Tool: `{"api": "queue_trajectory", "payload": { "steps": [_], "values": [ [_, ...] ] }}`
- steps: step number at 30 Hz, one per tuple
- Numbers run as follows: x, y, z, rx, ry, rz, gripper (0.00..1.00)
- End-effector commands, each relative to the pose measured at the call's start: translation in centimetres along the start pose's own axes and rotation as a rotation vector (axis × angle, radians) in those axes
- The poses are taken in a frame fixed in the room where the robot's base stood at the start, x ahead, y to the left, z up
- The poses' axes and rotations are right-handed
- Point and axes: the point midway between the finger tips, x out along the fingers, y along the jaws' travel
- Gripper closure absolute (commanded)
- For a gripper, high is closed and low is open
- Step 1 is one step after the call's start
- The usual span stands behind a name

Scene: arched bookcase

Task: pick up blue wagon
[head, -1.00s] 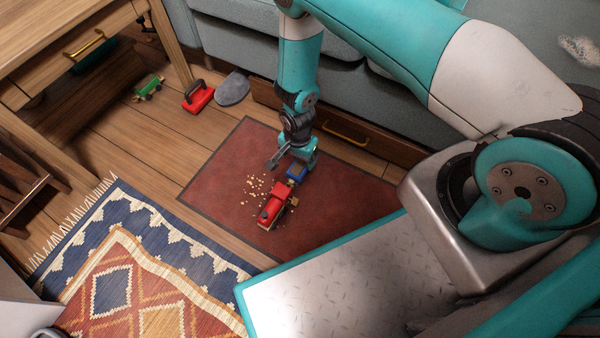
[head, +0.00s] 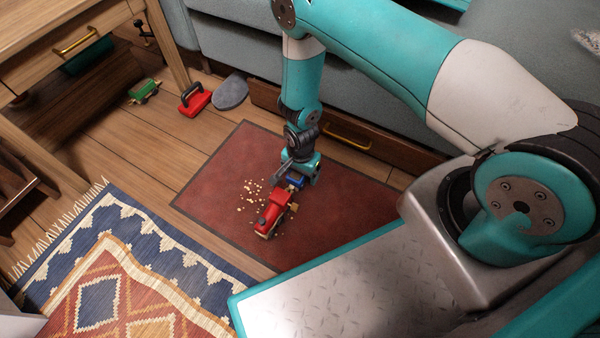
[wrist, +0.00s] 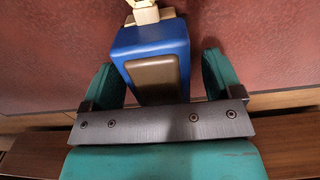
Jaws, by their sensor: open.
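The blue wagon (wrist: 152,45) stands on the dark red mat (head: 230,170), with a brown panel on its top. In the head view the blue wagon (head: 295,182) is partly hidden by my gripper (head: 297,180). It stands just behind the red toy engine (head: 272,212). In the wrist view my gripper (wrist: 160,80) is open, with one teal finger on each side of the wagon's near part. Gaps show between the fingers and the wagon. A pale wooden piece (wrist: 145,12) shows at the wagon's far end.
Pale crumbs (head: 252,193) lie on the mat left of the engine. A green toy wagon (head: 144,91), a red block with a dark handle (head: 195,99) and a grey stone-like piece (head: 231,92) lie on the floor. A sofa drawer (head: 345,135) is close behind my arm.

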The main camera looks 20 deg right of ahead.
Motion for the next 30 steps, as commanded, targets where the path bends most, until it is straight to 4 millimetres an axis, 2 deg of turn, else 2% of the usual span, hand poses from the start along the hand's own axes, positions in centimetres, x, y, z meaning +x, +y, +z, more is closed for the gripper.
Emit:
{"api": "queue_trajectory", "payload": {
  "steps": [18,19,26,30],
  "values": [
    [0.49,-0.01,0.00,0.000,0.000,0.000,0.15],
    [0.49,-0.01,0.00,0.000,0.000,0.000,0.17],
    [0.49,0.00,0.00,0.000,0.000,0.000,0.70],
    [0.48,0.00,0.00,0.000,0.000,0.000,0.71]
  ]
}}
